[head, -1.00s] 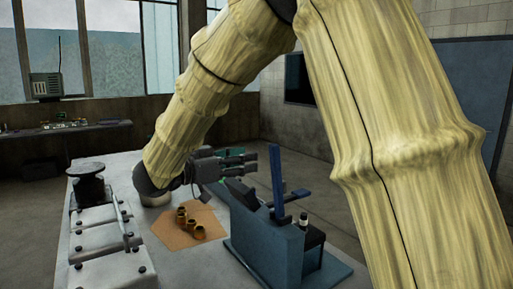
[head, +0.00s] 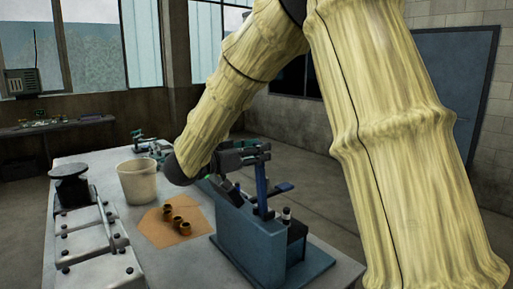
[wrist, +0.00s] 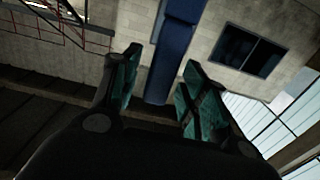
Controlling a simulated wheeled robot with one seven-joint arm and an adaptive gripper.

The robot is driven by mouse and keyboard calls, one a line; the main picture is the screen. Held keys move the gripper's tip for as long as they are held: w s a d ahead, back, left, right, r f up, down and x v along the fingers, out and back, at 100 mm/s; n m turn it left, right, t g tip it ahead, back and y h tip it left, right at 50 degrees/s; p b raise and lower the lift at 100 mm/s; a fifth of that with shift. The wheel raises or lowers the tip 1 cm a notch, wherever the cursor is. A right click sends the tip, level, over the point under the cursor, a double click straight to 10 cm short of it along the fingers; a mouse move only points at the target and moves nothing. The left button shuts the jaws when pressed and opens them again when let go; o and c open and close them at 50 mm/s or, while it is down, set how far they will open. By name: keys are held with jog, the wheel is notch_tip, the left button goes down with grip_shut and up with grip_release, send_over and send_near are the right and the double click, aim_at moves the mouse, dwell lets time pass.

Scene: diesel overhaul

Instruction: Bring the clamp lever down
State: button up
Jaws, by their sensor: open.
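The clamp lever (head: 262,188) is a blue bar standing nearly upright on the blue clamp fixture (head: 243,240). My gripper (head: 255,153) is open at the upper end of the lever in the head view. In the wrist view the lever (wrist: 172,48) shows as a blue bar in the gap between the two green-padded fingers of my gripper (wrist: 160,72), apart from both pads. The lever's lower end is hidden in the wrist view. I cannot tell how deep the lever lies between the fingers.
A tan mat (head: 157,232) with several brass-coloured bushings (head: 177,223) lies left of the fixture on the grey bench (head: 85,165). A pale bucket (head: 137,182) stands behind the mat. A metal cover with bolts (head: 100,248) occupies the bench's left side.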

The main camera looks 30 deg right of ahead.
jog(key=shift+s+d+r, duration=0.1)
jog(key=shift+s+r, duration=0.05)
jog(key=shift+s, duration=0.05)
jog(key=shift+w+a, duration=0.25)
jog(key=shift+w, duration=0.05)
jog(key=shift+s+d, duration=0.2)
jog(key=c, duration=0.6)
jog(key=shift+w+a, duration=0.1)
grip_shut()
jog(key=shift+w, duration=0.1)
